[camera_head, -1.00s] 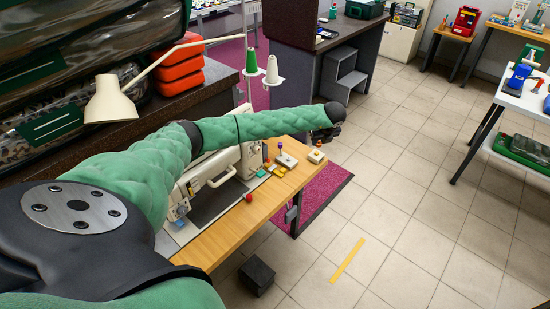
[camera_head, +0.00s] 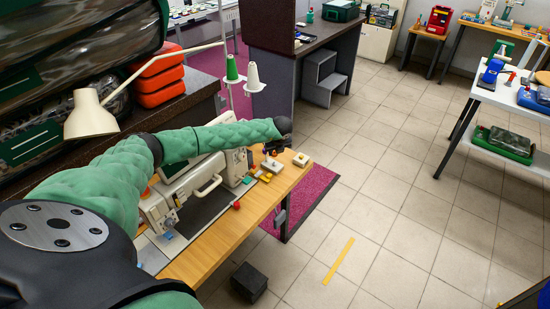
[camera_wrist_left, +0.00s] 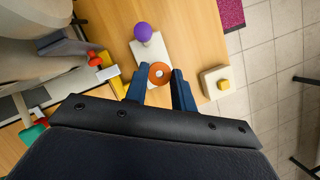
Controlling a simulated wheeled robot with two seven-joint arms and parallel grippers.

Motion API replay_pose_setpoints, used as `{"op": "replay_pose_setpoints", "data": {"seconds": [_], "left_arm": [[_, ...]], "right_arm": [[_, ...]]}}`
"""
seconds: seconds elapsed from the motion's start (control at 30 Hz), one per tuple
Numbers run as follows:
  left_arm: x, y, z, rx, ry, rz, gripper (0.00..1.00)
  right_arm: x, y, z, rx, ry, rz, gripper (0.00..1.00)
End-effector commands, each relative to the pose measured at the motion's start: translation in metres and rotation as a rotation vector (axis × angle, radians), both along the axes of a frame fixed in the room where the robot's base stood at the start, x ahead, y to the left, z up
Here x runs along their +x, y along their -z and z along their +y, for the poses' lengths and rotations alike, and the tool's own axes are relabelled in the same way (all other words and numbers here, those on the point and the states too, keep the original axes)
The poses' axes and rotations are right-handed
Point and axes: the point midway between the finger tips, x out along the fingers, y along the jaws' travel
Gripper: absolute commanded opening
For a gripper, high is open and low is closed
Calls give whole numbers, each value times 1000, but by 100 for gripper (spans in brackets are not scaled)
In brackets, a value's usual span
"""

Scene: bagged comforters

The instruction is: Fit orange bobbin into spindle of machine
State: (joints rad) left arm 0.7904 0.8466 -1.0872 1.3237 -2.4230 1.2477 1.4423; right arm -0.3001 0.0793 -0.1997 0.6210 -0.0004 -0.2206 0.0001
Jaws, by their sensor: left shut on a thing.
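The orange bobbin (camera_wrist_left: 159,73), a ring with a pale centre, sits between the two blue fingertips of my left gripper (camera_wrist_left: 159,85) in the left wrist view. The gripper is shut on it. Below it lies a white block (camera_wrist_left: 149,52) with a purple ball-topped post (camera_wrist_left: 143,32); I cannot tell whether the bobbin touches the block. In the head view my left gripper (camera_head: 272,147) is over the right part of the wooden table, and the bobbin is not clear there. The white sewing machine (camera_head: 209,166) stands left of the gripper. I cannot make out the spindle for certain.
A white block with a yellow top (camera_wrist_left: 217,83) lies right of the gripper. Red and yellow parts (camera_wrist_left: 102,65) are to the left. A red knob (camera_head: 236,205) is near the table's front edge. A lamp (camera_head: 91,116) and thread cones (camera_head: 253,77) stand behind.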

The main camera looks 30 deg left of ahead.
Motion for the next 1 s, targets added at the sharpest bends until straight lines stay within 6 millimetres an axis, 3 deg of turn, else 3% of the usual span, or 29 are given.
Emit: {"op": "replay_pose_setpoints", "data": {"seconds": [0.3, 1.0], "left_arm": [[0, 37, -1, 0, 0, 1, 5], [0, 42, -1, -1, 0, 1, 5]], "right_arm": [[0, 9, 2, 1, 1, 0, 36], [9, 11, -1, -2, -1, -5, 36]]}}
